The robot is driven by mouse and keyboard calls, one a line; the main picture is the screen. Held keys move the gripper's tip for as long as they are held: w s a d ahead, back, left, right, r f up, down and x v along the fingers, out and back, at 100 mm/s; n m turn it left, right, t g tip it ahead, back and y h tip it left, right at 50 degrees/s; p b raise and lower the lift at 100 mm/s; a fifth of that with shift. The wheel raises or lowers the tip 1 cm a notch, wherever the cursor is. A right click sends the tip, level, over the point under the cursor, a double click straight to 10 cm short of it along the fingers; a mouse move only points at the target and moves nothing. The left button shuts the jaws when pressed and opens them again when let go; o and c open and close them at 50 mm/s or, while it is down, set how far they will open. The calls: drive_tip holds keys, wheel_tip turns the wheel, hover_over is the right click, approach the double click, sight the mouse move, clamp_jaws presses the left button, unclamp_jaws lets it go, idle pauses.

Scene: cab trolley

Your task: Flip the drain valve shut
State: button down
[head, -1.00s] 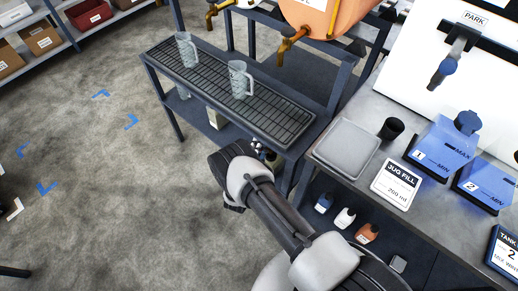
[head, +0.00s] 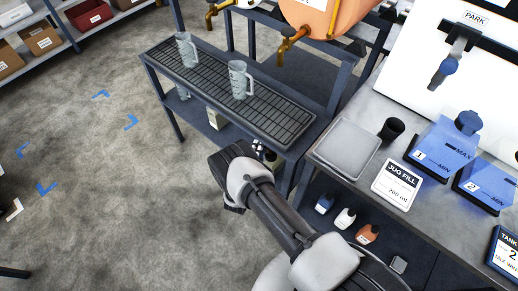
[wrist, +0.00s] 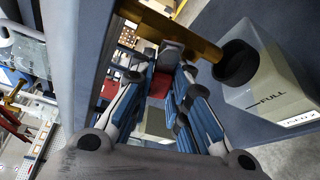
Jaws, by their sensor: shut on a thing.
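In the wrist view a brass drain pipe (wrist: 203,43) runs across the top and ends in a black nozzle (wrist: 236,65) at a pale container (wrist: 262,85) marked FULL. A dark grey piece (wrist: 172,54), apparently the valve's lever, sits just below the pipe. My gripper (wrist: 170,74), with blue-sided fingers, is shut on it. The fingers partly hide the lever, so its exact angle is hard to tell. In the head view my gripper (head: 259,149) is beside the low front of the dark trolley (head: 318,112), and the valve cannot be made out there.
Two clear jugs (head: 186,50) (head: 239,80) stand on the grated drip tray (head: 206,78) above. An orange tank (head: 325,14) with brass taps is behind. A bench (head: 318,165) with small bottles below stands close on the right. The floor (head: 110,200) on the left is clear.

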drive_tip(key=shift+r+m+t+b, duration=0.25)
drive_tip(key=shift+m+t+b, duration=0.1)
drive_tip(key=shift+m, duration=0.35)
drive_tip(key=shift+r+m+t+b, duration=0.2)
drive_tip(key=shift+m+t+b, duration=0.1)
drive_tip(key=shift+m, duration=0.4)
drive_tip(key=shift+a, duration=0.1)
drive_tip(key=c, duration=1.5)
unclamp_jaws()
drive_tip(key=v, duration=1.2)
drive_tip(key=shift+w+r, duration=0.1)
